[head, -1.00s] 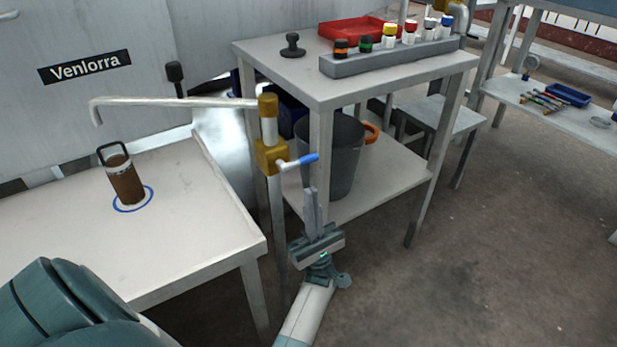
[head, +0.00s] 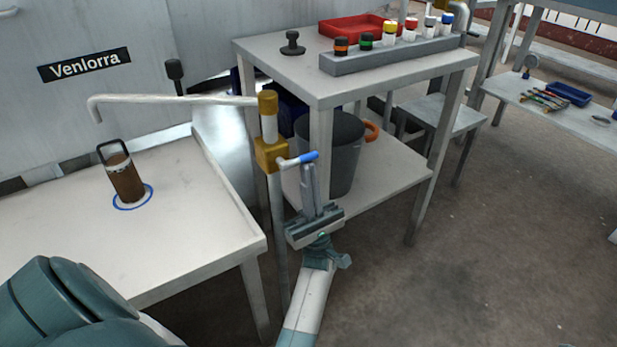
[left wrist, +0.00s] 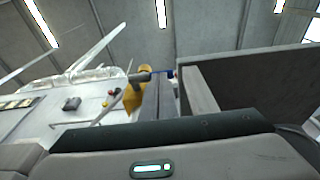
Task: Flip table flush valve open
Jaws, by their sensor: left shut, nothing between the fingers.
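The flush valve is a brass body (head: 270,155) on an upright grey pipe, with a lever that has a blue-tipped handle (head: 309,157) pointing right. A long white spout (head: 170,100) runs left from its top over the low table. My left gripper (head: 309,170) is shut and empty, fingers pointing up, with the tips just under the blue handle. I cannot tell whether they touch it. In the left wrist view, the blue handle (left wrist: 163,73) shows beyond the fingertips, beside the brass body (left wrist: 133,95). My right gripper is not in view.
The taller table (head: 270,65) carries a red tray (head: 352,28) and a grey rack of bottles (head: 400,58). A grey bucket (head: 345,160) sits on its lower shelf.

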